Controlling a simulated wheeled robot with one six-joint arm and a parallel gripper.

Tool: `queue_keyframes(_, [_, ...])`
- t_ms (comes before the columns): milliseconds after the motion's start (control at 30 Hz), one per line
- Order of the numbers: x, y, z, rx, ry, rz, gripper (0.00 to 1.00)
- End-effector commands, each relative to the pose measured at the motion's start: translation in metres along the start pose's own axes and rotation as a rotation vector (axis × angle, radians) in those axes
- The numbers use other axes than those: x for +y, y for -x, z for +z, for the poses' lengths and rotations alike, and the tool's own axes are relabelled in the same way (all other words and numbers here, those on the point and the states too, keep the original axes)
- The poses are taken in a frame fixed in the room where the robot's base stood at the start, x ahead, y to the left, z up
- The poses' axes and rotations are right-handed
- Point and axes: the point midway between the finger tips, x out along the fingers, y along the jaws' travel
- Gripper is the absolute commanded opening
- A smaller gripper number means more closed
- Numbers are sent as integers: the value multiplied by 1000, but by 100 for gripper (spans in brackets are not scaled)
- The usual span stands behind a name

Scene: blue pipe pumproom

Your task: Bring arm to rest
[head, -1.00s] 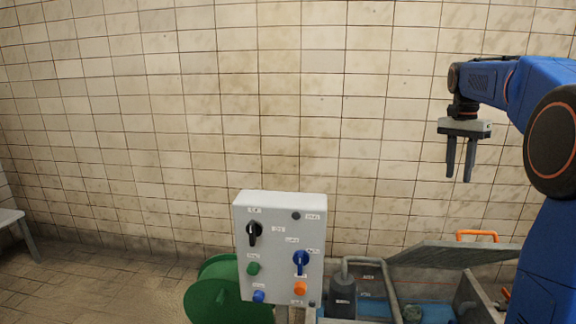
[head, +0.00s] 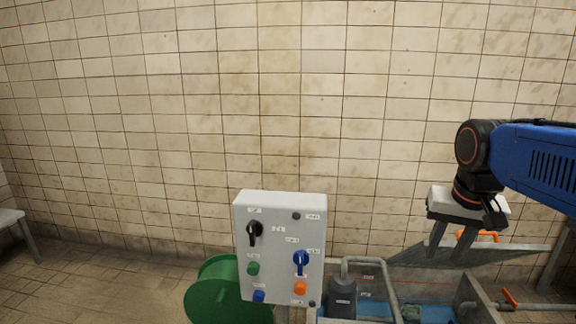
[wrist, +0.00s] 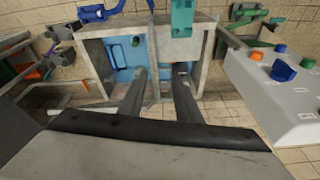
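My gripper (head: 449,246) hangs from the blue arm at the right of the head view, fingers pointing down. The two dark fingers stand apart with nothing visible between them. In the wrist view the gripper (wrist: 160,75) also shows its fingers apart and empty, with a concrete basin (wrist: 205,75) with a blue inside beyond them. In the head view the gripper is right of the control box and in front of the grey slanted plate (head: 480,256). I cannot tell the gap between fingers and plate.
A white control box (head: 278,235) with knobs and buttons stands at the centre front. A green reel (head: 217,291) is left of it. An orange handle (head: 510,298) is at right. The tiled wall is behind.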

Motion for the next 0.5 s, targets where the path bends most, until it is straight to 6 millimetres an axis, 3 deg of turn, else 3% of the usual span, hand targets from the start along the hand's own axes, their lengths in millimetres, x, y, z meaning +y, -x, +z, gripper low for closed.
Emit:
queue_keyframes(33, [0, -5, 18, 14, 34, -9, 31])
queue_keyframes(300, [1, -43, 96, 94, 216, -53, 31])
queue_keyframes(500, [4, -68, 133, 137, 309, -71, 31])
